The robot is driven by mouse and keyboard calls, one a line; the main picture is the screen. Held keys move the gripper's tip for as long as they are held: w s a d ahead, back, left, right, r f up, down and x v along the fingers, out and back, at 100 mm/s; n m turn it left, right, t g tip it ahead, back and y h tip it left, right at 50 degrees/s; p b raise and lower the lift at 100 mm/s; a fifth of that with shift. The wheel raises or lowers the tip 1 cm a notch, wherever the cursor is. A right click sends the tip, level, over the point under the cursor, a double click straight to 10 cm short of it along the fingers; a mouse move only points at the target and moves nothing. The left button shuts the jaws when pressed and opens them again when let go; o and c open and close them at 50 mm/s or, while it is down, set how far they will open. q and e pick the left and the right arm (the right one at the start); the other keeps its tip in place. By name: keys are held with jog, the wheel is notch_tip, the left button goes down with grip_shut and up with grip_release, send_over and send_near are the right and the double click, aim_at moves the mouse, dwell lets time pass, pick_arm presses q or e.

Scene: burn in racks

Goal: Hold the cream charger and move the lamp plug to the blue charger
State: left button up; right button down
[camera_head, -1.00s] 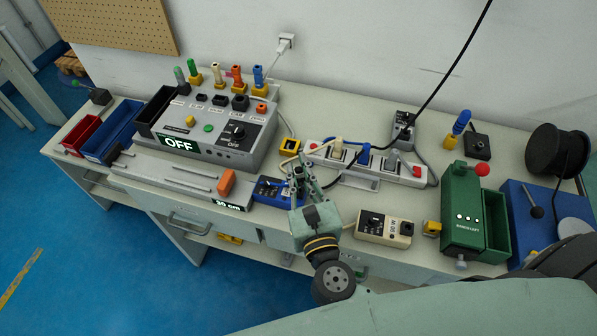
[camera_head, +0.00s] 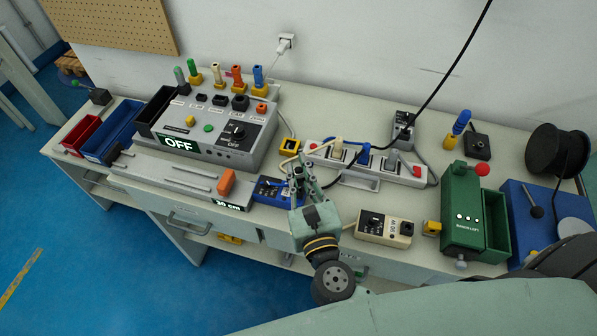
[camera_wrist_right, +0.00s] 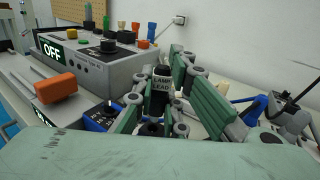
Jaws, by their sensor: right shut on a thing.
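The cream charger (camera_head: 384,229) sits near the bench's front edge, right of my right gripper, with nothing gripping it. The blue charger (camera_head: 268,190) sits left of my right gripper (camera_head: 301,178), which partly covers its right end. It also shows in the right wrist view (camera_wrist_right: 97,120). My right gripper is shut on the black lamp plug (camera_wrist_right: 161,84), labelled "LAMP LEAD", which stands roughly upright between the fingers. My left gripper is not in view.
A grey power strip (camera_head: 400,172) with plugs lies just behind my right gripper. A grey console (camera_head: 212,125) reading OFF and an orange block (camera_head: 226,182) are at left. A green unit (camera_head: 463,215) stands right of the cream charger. A black cable (camera_head: 452,70) hangs at the back.

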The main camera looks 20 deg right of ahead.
jog(key=shift+f+b, duration=1.2)
jog(key=shift+f, duration=0.1)
jog(key=c, duration=1.7)
grip_release()
jog(key=s, duration=1.2)
jog(key=shift+a, duration=0.4)
